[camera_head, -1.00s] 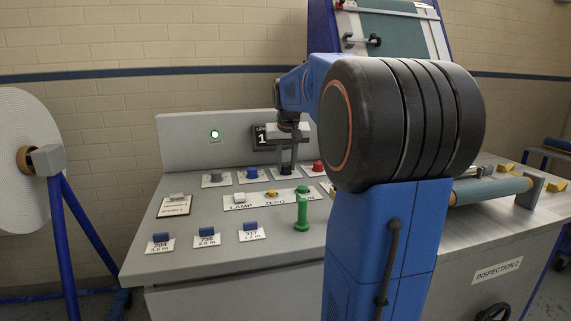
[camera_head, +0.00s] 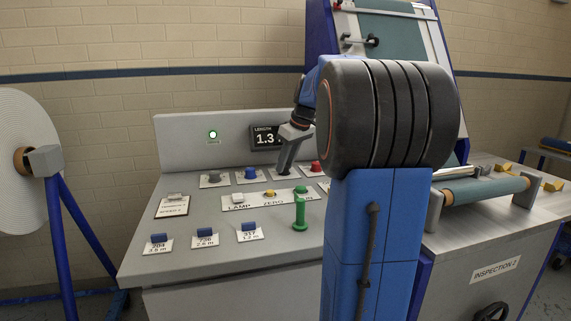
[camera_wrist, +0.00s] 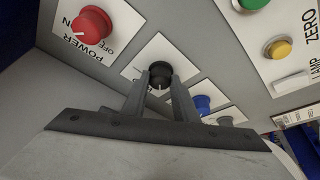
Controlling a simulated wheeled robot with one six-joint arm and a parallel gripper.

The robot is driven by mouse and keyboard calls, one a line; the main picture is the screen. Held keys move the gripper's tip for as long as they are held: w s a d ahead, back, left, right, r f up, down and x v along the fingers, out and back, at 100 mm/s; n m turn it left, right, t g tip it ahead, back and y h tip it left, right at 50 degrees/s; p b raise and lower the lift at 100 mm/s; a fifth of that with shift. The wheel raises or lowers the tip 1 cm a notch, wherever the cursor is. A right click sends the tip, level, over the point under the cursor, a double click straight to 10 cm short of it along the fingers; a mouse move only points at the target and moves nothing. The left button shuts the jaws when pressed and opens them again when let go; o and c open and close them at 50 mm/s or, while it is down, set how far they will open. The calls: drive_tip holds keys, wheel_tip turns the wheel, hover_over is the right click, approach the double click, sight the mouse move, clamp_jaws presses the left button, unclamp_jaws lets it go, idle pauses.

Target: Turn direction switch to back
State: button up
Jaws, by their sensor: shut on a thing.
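A round black knob (camera_wrist: 160,74) sits on a white plate (camera_wrist: 143,64) on the console; I take it for the direction switch. My gripper (camera_wrist: 159,87) has a finger on each side of the knob and is shut on it, as the wrist view shows. In the head view my gripper (camera_head: 283,168) reaches down to the panel, tilted, and hides the knob. The lettering on this plate is hidden or too small to read.
A red power knob (camera_wrist: 91,25) and a blue knob (camera_wrist: 203,104) flank the black one closely. The console (camera_head: 190,235) also bears a green upright handle (camera_head: 300,212), a length display (camera_head: 267,137) and several blue blocks. A tall blue-framed machine (camera_head: 400,35) stands behind my arm.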

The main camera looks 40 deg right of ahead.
idle(0.4)
drive_tip(key=o, duration=1.1)
drive_tip(key=shift+c, duration=0.2)
drive_tip(key=v, duration=1.7)
drive_tip(key=shift+r, duration=0.25)
drive_tip(key=shift+d, duration=0.1)
